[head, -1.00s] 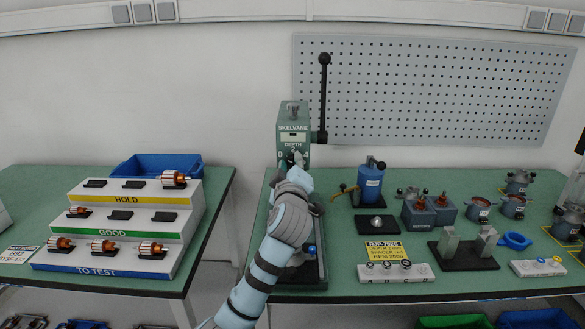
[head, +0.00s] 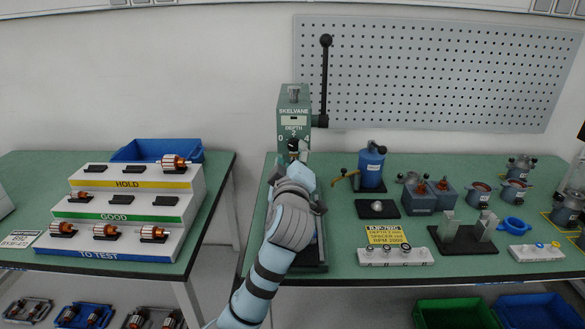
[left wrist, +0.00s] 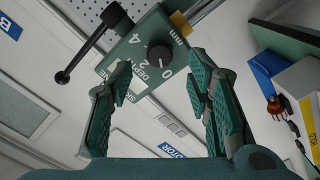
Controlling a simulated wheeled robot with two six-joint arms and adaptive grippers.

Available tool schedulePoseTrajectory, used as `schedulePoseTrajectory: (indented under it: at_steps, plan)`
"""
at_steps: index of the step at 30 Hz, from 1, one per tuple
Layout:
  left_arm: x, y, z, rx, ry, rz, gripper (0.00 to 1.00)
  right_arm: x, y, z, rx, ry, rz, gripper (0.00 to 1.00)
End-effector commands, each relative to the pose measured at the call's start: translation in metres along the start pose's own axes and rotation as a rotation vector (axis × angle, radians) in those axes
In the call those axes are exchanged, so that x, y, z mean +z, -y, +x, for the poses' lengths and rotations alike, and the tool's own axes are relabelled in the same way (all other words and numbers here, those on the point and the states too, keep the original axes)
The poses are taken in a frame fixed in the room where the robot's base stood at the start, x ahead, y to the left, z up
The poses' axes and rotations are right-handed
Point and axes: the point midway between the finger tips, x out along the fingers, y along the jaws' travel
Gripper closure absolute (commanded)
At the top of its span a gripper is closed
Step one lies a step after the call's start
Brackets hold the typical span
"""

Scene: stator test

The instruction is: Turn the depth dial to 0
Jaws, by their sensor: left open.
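The green press head (head: 295,103), marked SKELVANE and DEPTH, stands on the right bench. Its black depth dial (head: 293,146) sits under the numbers 0, 2 and 4. The dial (left wrist: 160,56) shows clearly in the left wrist view, in front of the gap between the fingers. I cannot tell for sure which number it points to. My left gripper (head: 292,167) is open, just below and in front of the dial. Its two green-padded fingers (left wrist: 162,72) are spread and empty, apart from the dial. My right gripper is not in view.
A long lever (head: 325,80) with a black ball rises right of the press head. A blue canister (head: 371,167) and a yellow note (head: 387,233) stand to its right. A stepped rack (head: 130,212) with rotors is on the left bench. A gap separates the benches.

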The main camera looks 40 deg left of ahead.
Motion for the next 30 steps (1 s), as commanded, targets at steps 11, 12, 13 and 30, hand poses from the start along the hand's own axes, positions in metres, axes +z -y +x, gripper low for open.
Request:
schedulePoseTrajectory:
  at_steps: [11, 12, 13, 30]
  plan:
    - [0.000, 0.001, -0.071, -0.001, 0.001, -0.002, 0.55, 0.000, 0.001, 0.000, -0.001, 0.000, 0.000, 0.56]
    - [0.000, 0.001, -0.072, -0.002, 0.000, -0.001, 0.55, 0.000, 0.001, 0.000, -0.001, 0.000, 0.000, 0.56]
    - [0.000, 0.001, -0.072, -0.002, 0.000, -0.001, 0.55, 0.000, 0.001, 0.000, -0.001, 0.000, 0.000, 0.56]
    - [0.029, 0.030, -0.078, -0.046, 0.097, 0.129, 0.55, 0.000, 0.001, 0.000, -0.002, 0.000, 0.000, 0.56]
